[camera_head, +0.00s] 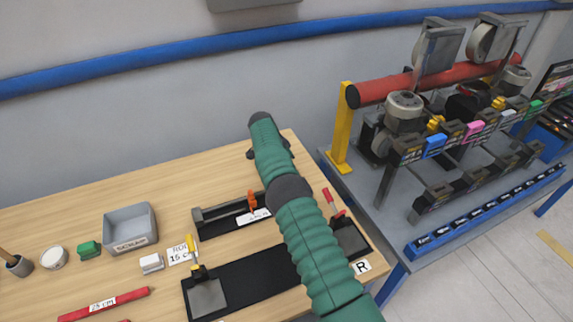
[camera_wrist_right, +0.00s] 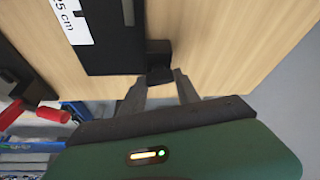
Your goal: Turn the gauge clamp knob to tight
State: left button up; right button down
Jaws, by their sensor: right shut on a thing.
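The dark gauge (camera_head: 228,209) lies on the wooden table with an orange piece (camera_head: 252,201) on it; my right arm covers its right part. In the right wrist view the gauge's black plate (camera_wrist_right: 108,55) carries a white label reading 25 cm. A small black knob (camera_wrist_right: 158,52) sticks out at the plate's end, close to the table edge. My right gripper (camera_wrist_right: 161,77) is shut on this knob, one finger on each side. No tight mark or knob pointer can be read. My left gripper is not in view.
A black fixture (camera_head: 240,284) with yellow-handled (camera_head: 191,246) and red-handled (camera_head: 331,199) clamps lies in front of the gauge. A grey scrap bin (camera_head: 130,230) and red rod (camera_head: 104,304) are at left. A machine rack (camera_head: 440,150) stands right.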

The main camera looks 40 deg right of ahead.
jog(key=shift+w+r+m, duration=0.1)
jog(key=shift+w+m, duration=0.05)
jog(key=shift+m, duration=0.25)
dwell(0.3)
jog(key=c, duration=1.2)
grip_release()
jog(key=o, duration=0.3)
jog(key=shift+w+d, duration=0.1)
jog(key=p+v, duration=0.1)
jog(key=v, duration=0.4)
jog(key=p+v, duration=0.1)
jog(key=v, duration=0.5)
jog(key=p+v, duration=0.2)
jog(key=v, duration=0.3)
jog(key=shift+w+r, duration=0.25)
jog(key=shift+c, duration=0.3)
